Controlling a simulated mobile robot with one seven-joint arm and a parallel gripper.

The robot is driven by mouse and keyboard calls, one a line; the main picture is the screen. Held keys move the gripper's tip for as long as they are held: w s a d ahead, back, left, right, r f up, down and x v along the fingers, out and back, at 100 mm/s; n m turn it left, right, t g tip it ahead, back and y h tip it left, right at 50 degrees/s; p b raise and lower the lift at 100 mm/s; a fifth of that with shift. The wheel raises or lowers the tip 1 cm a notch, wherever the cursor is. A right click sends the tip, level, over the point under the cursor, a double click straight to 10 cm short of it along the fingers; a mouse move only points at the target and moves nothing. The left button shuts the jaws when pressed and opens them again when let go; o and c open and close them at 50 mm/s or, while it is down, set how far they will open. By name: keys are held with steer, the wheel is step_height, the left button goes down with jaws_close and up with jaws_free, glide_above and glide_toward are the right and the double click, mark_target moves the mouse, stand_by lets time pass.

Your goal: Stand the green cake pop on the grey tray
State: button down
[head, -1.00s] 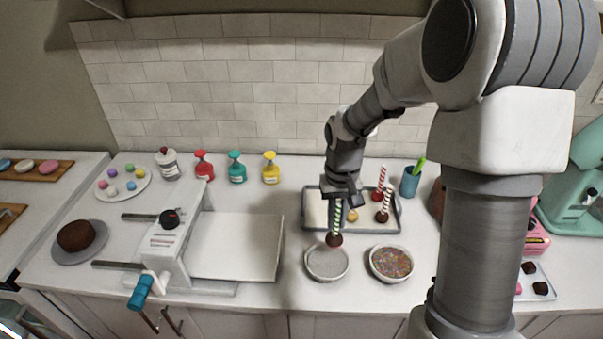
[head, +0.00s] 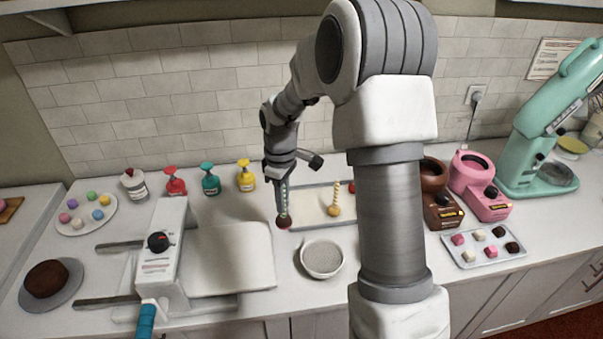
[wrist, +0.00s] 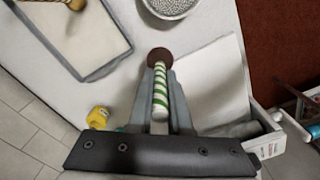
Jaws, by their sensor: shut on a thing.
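My gripper (head: 284,187) is shut on the green-and-white striped stick of the green cake pop (head: 284,222). Its dark brown ball hangs down below the fingers. In the wrist view, the ball of the green cake pop (wrist: 160,57) shows just beyond the fingertips (wrist: 160,75). The grey tray (head: 310,206) lies at the back of the counter, and the held pop is at its left side, near the front left corner. In the wrist view, the grey tray (wrist: 105,40) is left of the pop, apart from it. A gold-striped cake pop (head: 334,209) stands on the tray; my arm hides the tray's right part.
A bowl of silver pearls (head: 322,259) stands in front of the tray. A white slab machine (head: 165,255) is to the left, with red, teal and yellow bottles (head: 211,180) behind. Pink and brown melters (head: 480,187) stand right of my arm.

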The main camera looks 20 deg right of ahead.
steer(key=w+d+f+n, duration=0.1)
steer(key=w+d+n, duration=0.8)
steer(key=n, duration=0.8)
step_height(320, 180, down, 7)
steer(key=b, duration=0.4)
steer(key=shift+f+n+b, duration=0.15)
steer(key=shift+n+b, duration=0.15)
steer(key=shift+a+f, duration=0.1)
steer(key=shift+a, duration=0.05)
steer(key=shift+s+f+b, duration=0.1)
steer(key=shift+f+b, duration=0.3)
steer(key=shift+f, duration=0.15)
steer(key=c, duration=0.8)
jaws_free()
steer(key=shift+o, duration=0.2)
